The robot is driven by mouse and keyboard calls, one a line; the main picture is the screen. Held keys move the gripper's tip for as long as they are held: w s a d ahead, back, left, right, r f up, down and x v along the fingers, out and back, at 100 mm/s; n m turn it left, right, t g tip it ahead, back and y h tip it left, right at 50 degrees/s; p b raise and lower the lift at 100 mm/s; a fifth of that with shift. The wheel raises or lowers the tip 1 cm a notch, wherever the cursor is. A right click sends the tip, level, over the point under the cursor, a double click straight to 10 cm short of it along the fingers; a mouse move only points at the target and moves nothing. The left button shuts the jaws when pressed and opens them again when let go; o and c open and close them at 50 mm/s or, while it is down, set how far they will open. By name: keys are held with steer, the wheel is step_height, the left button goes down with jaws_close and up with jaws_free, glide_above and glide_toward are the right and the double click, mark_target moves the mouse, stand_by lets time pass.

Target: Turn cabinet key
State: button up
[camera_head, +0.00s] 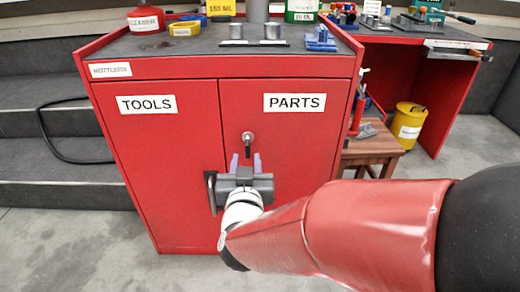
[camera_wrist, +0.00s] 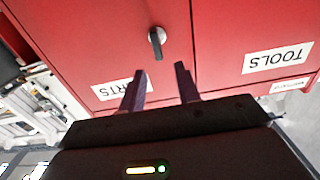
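The red cabinet (camera_head: 165,185) has a left door labelled TOOLS and a right door labelled PARTS. The key (camera_head: 248,144) sits in a round silver lock on the PARTS door, its dark grip hanging straight down. In the wrist view the key (camera_wrist: 157,40) stands beyond the fingertips, a little left of the gap's middle. My gripper (camera_head: 246,158) is open and empty, its two purple fingers apart just below the key in the head view. The fingers also show in the wrist view (camera_wrist: 160,78). No contact with the key is visible.
A dark door handle (camera_head: 211,190) is left of my gripper, close to it. Bottles, tape and tools stand on the cabinet top. A wooden stool (camera_head: 372,150) and a yellow can (camera_head: 408,122) are at the right. Grey steps (camera_head: 55,140) are at the left.

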mark_target(247, 147)
steer(key=w, duration=0.4)
steer(key=w+p, duration=0.1)
steer(key=w, duration=0.2)
steer(key=shift+w+d+p, duration=0.2)
steer(key=shift+w+p, duration=0.1)
steer(key=shift+w, duration=0.1)
steer(key=shift+c, duration=0.4)
jaws_close()
